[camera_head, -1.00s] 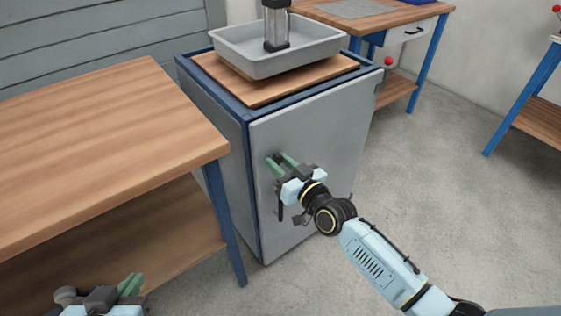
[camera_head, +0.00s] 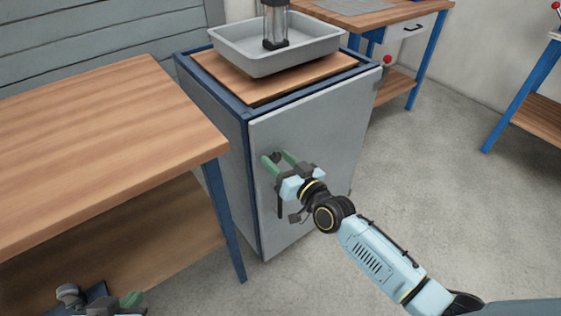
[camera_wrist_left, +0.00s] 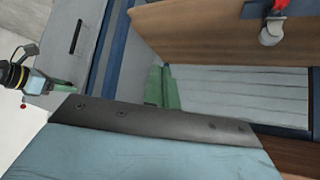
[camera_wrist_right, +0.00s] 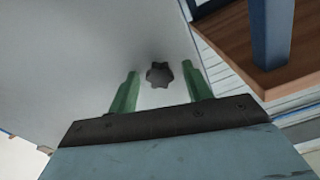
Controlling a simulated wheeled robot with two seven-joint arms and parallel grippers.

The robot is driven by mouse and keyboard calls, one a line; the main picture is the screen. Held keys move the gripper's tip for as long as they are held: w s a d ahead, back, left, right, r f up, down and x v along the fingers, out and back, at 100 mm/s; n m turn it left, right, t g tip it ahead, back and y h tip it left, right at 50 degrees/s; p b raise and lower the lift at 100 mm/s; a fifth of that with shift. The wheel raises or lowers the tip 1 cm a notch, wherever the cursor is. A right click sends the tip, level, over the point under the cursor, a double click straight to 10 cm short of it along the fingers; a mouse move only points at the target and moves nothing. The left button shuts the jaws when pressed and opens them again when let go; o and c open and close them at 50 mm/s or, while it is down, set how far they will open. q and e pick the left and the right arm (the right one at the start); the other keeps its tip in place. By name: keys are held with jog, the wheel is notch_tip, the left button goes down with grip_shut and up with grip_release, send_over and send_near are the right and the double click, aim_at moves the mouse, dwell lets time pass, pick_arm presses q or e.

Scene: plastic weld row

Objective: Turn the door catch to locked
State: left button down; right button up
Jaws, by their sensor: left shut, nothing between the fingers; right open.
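The door catch is a dark, lobed knob (camera_wrist_right: 158,74) on the grey cabinet door (camera_head: 315,140). In the head view the knob (camera_head: 277,156) is small and partly hidden by my right gripper. My right gripper (camera_head: 276,160) is open in front of the door. In the right wrist view the knob appears between its two green fingers (camera_wrist_right: 162,80), with a visible gap on each side; I cannot tell how far the tips reach around it. My left gripper (camera_wrist_left: 160,86) is shut and empty, low by the wooden bench, and only partly visible in the head view (camera_head: 128,302).
A black bar handle (camera_head: 279,203) is on the door below the knob; it also shows in the left wrist view (camera_wrist_left: 76,37). A grey tray (camera_head: 255,66) stands on the cabinet. A wooden bench (camera_head: 100,135) stands close on the left. The floor (camera_head: 440,210) on the right is clear.

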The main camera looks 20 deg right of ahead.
pick_arm(q)
jog(key=s+a+f+g+y+p, duration=0.2)
jog(key=s+a+f+g+p, duration=0.2)
jog(key=f, duration=0.4)
jog(key=shift+s+a+f+g, duration=0.15)
jog(key=shift+s+f+g, duration=0.15)
jog(key=shift+s+g, duration=0.8)
pick_arm(e)
jog(key=v, duration=1.3)
jog(key=shift+s, duration=0.2)
pick_arm(q)
jog(key=shift+s+t, duration=0.25)
jog(key=shift+t, duration=0.05)
pick_arm(e)
jog(key=shift+r, duration=0.1)
